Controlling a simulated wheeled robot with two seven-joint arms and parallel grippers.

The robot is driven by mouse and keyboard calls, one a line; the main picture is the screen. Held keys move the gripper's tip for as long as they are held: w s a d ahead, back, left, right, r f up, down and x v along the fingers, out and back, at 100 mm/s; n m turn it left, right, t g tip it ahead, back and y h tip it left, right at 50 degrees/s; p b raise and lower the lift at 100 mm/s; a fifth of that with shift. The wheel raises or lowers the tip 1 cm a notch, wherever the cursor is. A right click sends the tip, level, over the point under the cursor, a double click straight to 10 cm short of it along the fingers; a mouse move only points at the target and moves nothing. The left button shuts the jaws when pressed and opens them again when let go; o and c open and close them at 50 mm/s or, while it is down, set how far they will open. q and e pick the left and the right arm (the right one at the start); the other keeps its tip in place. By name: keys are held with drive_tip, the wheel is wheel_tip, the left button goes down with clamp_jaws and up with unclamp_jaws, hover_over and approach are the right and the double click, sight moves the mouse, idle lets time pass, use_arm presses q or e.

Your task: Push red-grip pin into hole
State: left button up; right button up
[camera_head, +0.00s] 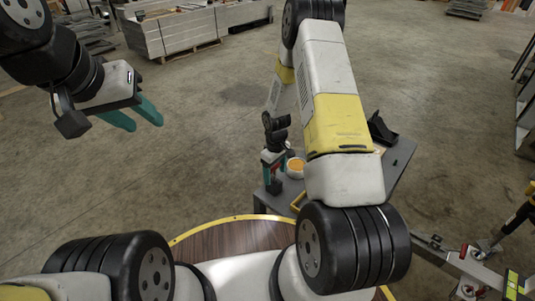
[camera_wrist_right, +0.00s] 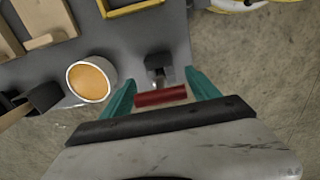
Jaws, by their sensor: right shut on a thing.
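The red-grip pin (camera_wrist_right: 160,96) shows in the right wrist view as a red bar lying crosswise between the teal fingers of my right gripper (camera_wrist_right: 163,92), which is shut on it. A grey metal part (camera_wrist_right: 158,70) shows just beyond the red grip; I cannot tell whether it belongs to the pin. In the head view my right gripper (camera_head: 272,178) hangs over the near left edge of the grey table, with a bit of red at its fingers. My left gripper (camera_head: 136,114) is open and empty above the floor. I cannot make out the hole.
The grey table (camera_head: 400,165) holds a white cup with orange contents (camera_head: 295,167), also in the wrist view (camera_wrist_right: 91,80), a yellow frame (camera_wrist_right: 130,8) and wooden pieces (camera_wrist_right: 45,22). A metal drawbar (camera_head: 465,268) lies lower right. Open floor (camera_head: 190,155) lies left.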

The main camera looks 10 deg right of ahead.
drive_tip(key=shift+f, duration=0.2)
drive_tip(key=o, duration=1.4)
